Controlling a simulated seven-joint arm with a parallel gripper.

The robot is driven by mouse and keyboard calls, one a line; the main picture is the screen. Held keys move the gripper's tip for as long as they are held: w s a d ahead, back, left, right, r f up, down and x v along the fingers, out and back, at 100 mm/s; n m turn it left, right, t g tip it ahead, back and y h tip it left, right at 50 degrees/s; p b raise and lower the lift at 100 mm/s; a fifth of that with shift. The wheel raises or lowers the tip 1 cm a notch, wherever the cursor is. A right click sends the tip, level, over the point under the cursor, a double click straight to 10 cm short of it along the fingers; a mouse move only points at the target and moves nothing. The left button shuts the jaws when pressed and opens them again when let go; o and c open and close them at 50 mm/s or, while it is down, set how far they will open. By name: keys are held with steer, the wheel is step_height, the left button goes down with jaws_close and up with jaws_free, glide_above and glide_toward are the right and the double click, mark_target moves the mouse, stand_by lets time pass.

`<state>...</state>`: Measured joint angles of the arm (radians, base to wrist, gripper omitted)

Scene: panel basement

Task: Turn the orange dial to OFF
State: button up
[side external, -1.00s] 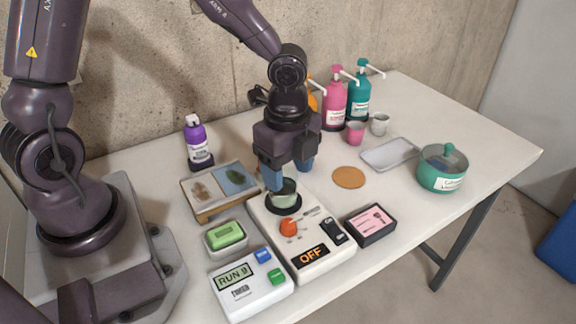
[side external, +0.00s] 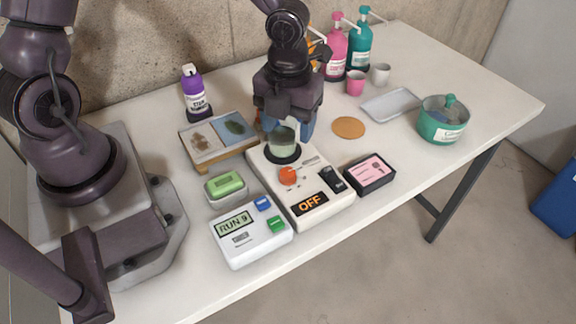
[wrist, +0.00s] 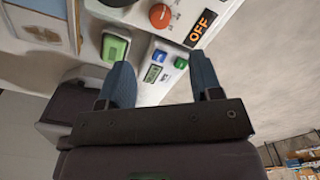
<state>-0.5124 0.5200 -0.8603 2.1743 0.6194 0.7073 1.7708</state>
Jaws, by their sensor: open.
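The orange dial (side external: 288,176) sits on the white device (side external: 322,211), whose display (side external: 310,203) reads OFF in orange. The dial also shows at the top of the wrist view (wrist: 160,15), beside the OFF display (wrist: 201,24). Which mark the dial points to is too small to tell. My gripper (side external: 289,127) is open and empty, with blue fingers. It is behind the dial in the side view, at the clear beaker (side external: 283,139) on the device's black pad. The beaker partly overlaps the fingers. In the wrist view the fingers (wrist: 163,78) are spread apart.
A black switch (side external: 333,179) is right of the dial. A white RUN 9 box (side external: 250,242), a green block in a dish (side external: 225,185) and a dark box with a pink label (side external: 370,173) stand close around the device. A sample board (side external: 218,138) lies behind left.

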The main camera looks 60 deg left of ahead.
mark_target(288, 171)
step_height(288, 171, down, 11)
steer(key=shift+f, duration=0.1)
stand_by(0.3)
steer(key=c, duration=0.9)
steer(key=shift+n, duration=1.6)
steer(key=o, duration=0.9)
step_height(288, 171, up, 13)
